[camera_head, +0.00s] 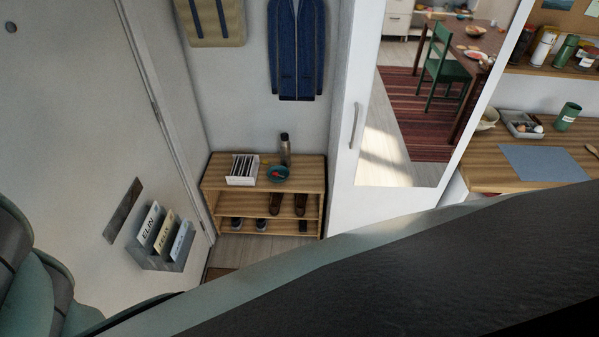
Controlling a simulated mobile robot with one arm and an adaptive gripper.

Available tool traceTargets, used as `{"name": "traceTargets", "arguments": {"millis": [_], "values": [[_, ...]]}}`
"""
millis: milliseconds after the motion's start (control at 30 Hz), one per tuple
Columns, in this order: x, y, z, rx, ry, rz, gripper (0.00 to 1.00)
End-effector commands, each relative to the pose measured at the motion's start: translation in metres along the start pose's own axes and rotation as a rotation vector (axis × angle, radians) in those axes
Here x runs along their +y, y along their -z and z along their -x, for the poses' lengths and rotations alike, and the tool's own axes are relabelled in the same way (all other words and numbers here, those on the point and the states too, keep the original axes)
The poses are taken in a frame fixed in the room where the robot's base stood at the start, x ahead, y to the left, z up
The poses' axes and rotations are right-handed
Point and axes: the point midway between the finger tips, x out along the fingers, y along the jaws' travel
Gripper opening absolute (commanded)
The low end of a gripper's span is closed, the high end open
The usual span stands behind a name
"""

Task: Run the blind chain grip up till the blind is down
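No blind, blind chain or chain grip shows in the head view. My gripper is not in view either. Large dark and grey-green shapes, which look like parts of my own body, fill the bottom and the lower left corner and hide what lies behind them.
A wooden shoe shelf (214,184) holds a bottle (285,150), a teal bowl (278,174) and shoes. A tall white cabinet (345,190) has a mirror-like panel. A wooden counter (485,170) stands at right.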

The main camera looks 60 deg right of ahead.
Motion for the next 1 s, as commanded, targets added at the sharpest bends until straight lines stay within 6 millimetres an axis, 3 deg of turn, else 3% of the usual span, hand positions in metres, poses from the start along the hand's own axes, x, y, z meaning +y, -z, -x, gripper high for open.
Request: {"name": "traceTargets", "arguments": {"millis": [100, 133, 667, 1000], "values": [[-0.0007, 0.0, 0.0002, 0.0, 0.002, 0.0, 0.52], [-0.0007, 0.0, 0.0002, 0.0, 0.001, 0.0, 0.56], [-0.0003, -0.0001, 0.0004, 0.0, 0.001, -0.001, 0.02], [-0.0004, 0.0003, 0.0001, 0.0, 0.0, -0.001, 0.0]]}}
